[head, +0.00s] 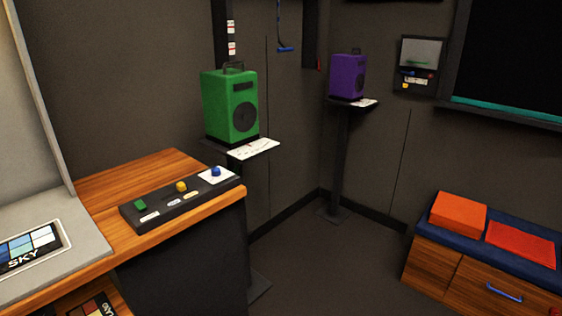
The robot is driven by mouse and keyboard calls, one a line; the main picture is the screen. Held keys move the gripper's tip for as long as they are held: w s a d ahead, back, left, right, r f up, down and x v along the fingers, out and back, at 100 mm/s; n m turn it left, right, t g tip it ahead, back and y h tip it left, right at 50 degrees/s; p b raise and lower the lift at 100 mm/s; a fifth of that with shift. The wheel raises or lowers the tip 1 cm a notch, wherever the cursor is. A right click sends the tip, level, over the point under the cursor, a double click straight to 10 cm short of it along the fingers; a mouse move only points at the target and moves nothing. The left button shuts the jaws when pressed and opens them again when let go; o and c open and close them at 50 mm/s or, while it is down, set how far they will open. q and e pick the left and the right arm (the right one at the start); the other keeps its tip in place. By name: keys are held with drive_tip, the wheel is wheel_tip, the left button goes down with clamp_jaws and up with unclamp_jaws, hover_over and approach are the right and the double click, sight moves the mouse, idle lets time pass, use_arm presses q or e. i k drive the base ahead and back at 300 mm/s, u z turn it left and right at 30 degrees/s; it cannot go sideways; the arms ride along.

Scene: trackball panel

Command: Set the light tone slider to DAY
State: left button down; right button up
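A dark control panel (172,206) lies on the wooden desk at the left. A grey wall unit (421,67) at the upper right has a pale upper face with a green strip and several small coloured parts below. I cannot tell which control is the light tone slider, and no DAY mark is readable. Neither of my grippers is in view.
A green speaker (231,104) and a purple speaker (348,76) stand on dark stands. A pale-framed unit with a SKY colour panel (28,247) stands at the left. The floor (335,265) between desk and bench is clear.

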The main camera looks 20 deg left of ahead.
sight(181, 187)
drive_tip(key=z, duration=0.4)
drive_tip(key=i, duration=1.05)
drive_tip(key=u, duration=0.75)
drive_tip(key=i, duration=0.8)
drive_tip(key=u, duration=0.75)
